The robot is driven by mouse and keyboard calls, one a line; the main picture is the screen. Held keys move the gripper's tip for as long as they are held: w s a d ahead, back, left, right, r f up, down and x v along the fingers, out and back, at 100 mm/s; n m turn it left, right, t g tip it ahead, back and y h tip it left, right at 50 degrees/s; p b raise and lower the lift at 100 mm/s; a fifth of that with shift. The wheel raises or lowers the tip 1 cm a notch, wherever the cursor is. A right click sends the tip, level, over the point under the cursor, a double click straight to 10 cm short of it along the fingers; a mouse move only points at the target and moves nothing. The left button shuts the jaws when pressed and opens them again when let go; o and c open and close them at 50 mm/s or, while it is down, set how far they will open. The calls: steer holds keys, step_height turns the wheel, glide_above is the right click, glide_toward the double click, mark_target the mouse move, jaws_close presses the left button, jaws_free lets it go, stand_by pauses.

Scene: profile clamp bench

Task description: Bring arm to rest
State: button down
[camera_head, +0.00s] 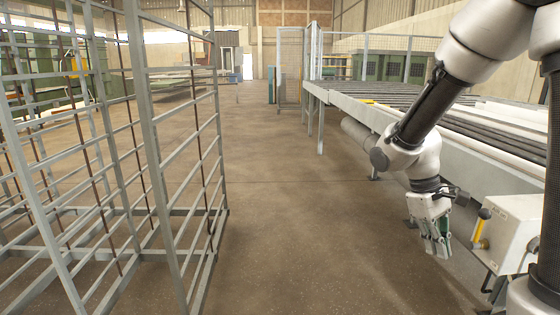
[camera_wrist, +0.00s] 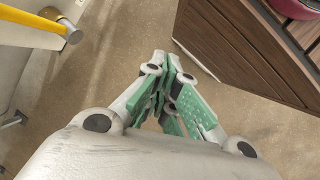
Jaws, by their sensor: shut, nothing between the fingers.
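My arm reaches down from the upper right in the head view. My gripper (camera_head: 440,250) hangs at its end, pointing down over the brown floor, in front of the long bench on the right. In the wrist view my gripper (camera_wrist: 166,65) shows its green-padded fingers drawn together. Nothing is held between them.
A control box (camera_head: 508,232) with a yellow handle (camera_head: 481,226) stands just right of my gripper. The roller bench (camera_head: 480,150) runs along the right. A metal rack (camera_head: 165,190) stands on the left. The floor (camera_head: 290,190) between is clear. A brown slatted unit (camera_wrist: 245,45) shows in the wrist view.

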steer(key=s+r+m+t+y, duration=0.3)
steer(key=s+r+t, duration=0.4)
steer(key=s+r, duration=0.3)
step_height(320, 180, up, 5)
steer(key=shift+s+d+f+m, duration=0.2)
steer(key=shift+s+d+m, duration=0.1)
steer(key=shift+m, duration=0.5)
